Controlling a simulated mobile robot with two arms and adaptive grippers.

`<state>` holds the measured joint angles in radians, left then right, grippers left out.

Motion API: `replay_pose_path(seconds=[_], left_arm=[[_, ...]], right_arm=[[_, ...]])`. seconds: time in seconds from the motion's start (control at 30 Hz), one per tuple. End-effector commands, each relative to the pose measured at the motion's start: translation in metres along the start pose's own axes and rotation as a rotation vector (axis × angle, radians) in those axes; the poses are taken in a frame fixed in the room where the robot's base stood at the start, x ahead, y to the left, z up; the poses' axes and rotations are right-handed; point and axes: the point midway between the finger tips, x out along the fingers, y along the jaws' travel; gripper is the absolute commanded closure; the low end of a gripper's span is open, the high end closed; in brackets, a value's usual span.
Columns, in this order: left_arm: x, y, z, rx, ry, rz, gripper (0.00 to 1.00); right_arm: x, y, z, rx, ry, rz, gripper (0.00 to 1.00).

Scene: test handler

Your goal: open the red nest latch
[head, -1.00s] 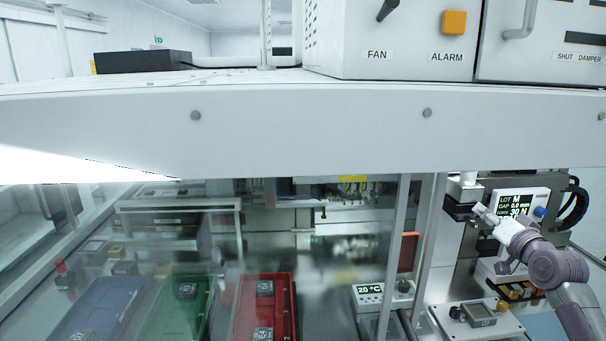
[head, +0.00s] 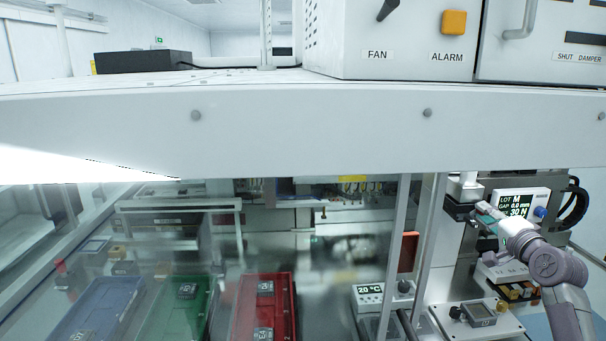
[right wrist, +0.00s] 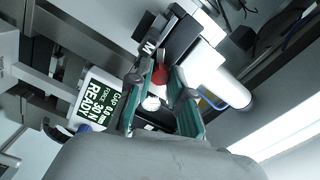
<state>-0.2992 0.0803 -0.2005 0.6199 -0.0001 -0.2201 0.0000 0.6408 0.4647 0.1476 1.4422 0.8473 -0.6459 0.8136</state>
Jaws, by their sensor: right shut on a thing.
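The red nest latch (right wrist: 160,74) is a small red part in the right wrist view, by a black block marked M. Only a small piece of it shows between the fingertips. My right gripper (right wrist: 162,80) has its teal-padded fingers on either side of it and is shut on it. In the head view my right gripper (head: 483,212) is at the dark block (head: 459,211) under the white column, and the red latch cannot be made out there. My left gripper is not in view.
A display (head: 519,203) reading LOT M and 30 N stands right behind the gripper. A small device (head: 479,315) sits on a plate below. Red (head: 243,318), green and blue trays lie behind glass at left. A white beam (head: 300,130) crosses above.

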Motion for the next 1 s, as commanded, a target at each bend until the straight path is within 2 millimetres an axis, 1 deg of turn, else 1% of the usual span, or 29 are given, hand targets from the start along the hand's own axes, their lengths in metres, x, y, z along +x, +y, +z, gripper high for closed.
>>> replay_pose_path(seconds=[0.03, 0.1, 0.37, 0.5, 0.57, 0.77, 0.8, 0.83, 0.87, 1.0], left_arm=[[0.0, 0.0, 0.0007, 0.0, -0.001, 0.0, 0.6], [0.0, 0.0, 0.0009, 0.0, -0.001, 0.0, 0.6], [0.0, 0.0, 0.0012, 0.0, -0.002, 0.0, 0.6], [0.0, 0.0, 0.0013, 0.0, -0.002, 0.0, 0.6], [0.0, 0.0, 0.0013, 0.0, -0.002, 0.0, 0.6], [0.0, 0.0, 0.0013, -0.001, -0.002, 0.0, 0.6], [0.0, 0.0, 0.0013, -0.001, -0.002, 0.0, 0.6], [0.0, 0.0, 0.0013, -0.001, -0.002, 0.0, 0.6], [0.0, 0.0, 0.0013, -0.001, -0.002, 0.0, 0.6], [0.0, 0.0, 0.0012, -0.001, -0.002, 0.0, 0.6]], right_arm=[[0.0003, 0.0001, 0.0005, 0.066, 0.001, -0.001, 1.0], [0.0, 0.0005, -0.0003, 0.115, 0.001, 0.0, 1.0], [0.0001, 0.0005, 0.0, 0.139, 0.0, 0.0, 1.0], [0.0003, -0.0001, 0.0001, 0.334, 0.001, -0.002, 1.0], [0.0003, 0.0002, 0.0003, 0.387, 0.0, 0.0, 1.0], [-0.0001, 0.0007, -0.0004, 0.4, 0.001, 0.001, 1.0], [-0.0001, 0.0007, -0.0003, 0.399, 0.001, 0.001, 0.77], [-0.0001, 0.0008, -0.0003, 0.399, 0.001, 0.001, 0.72], [-0.0001, 0.0007, -0.0003, 0.399, 0.001, 0.001, 0.69], [0.0, 0.0006, -0.0002, 0.398, 0.001, 0.001, 0.69]])
